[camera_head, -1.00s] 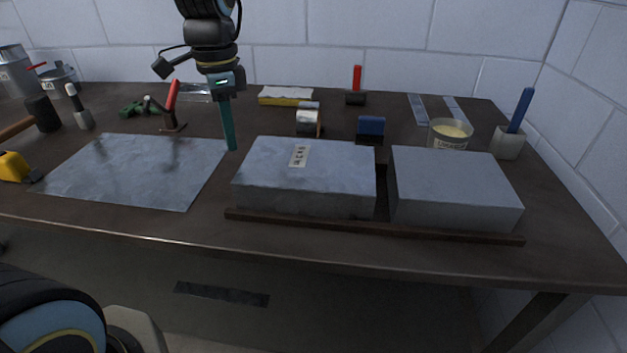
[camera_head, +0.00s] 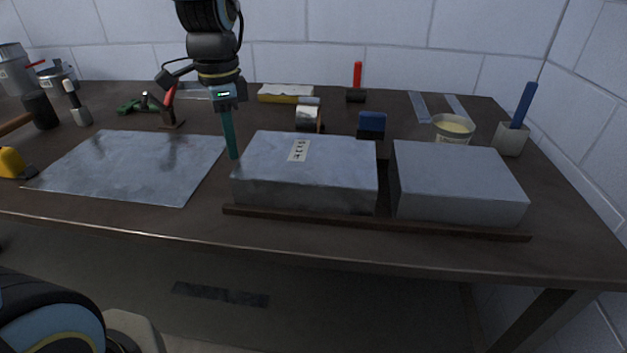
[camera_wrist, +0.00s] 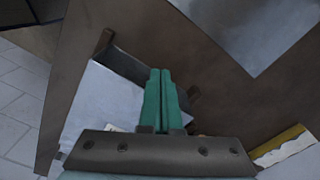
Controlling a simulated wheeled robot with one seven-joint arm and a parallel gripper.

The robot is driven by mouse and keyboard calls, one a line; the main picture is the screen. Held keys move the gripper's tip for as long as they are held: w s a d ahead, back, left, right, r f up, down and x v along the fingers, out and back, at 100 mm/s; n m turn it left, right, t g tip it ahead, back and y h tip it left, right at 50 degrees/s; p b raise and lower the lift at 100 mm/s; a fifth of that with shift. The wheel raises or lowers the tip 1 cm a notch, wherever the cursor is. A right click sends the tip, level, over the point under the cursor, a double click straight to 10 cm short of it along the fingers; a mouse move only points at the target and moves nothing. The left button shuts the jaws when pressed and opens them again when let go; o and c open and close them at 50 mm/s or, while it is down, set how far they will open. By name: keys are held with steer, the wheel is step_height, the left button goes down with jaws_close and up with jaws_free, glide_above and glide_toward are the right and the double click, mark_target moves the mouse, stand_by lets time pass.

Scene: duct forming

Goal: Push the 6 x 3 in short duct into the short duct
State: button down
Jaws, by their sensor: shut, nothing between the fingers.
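The 6 x 3 in short duct (camera_head: 305,172) is a grey metal box with a paper label on top, lying on the bench. The other short duct (camera_head: 455,183) is a plain grey box to its right. A narrow dark gap shows between their facing ends. My gripper (camera_head: 234,156) points down with its green fingers shut and empty, at the left end of the labelled duct. I cannot tell whether the fingers touch it. In the wrist view the closed fingers (camera_wrist: 161,75) cover part of the labelled duct (camera_wrist: 105,100).
A dark wooden strip (camera_head: 370,223) runs along the front of both ducts. A flat metal sheet (camera_head: 130,165) lies to the left. A blue-topped block (camera_head: 372,124), a tin (camera_head: 452,130) and a brush holder (camera_head: 511,139) stand behind the ducts.

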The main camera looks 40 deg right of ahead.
mark_target(269, 152)
steer(key=shift+f+b, duration=0.35)
steer(key=shift+f, duration=0.55)
steer(key=shift+s+d+p, duration=0.8)
steer(key=shift+s+d, duration=2.15)
steer(key=shift+d, duration=0.2)
steer(key=shift+w+a+r, duration=0.1)
steer(key=shift+w+a, duration=0.5)
step_height(269, 152, up, 7)
steer(key=p, duration=0.7)
steer(key=w+a+n, duration=0.3)
steer(key=a+n, duration=0.6)
steer(key=a, duration=0.6)
steer(key=w+a+f+n+t, duration=0.1)
steer(key=w+a+n, duration=0.2)
steer(key=a+n, duration=0.7)
steer(key=a, duration=0.5)
steer(key=shift+a+n+t, duration=0.25)
steer(key=shift+n+t, duration=0.05)
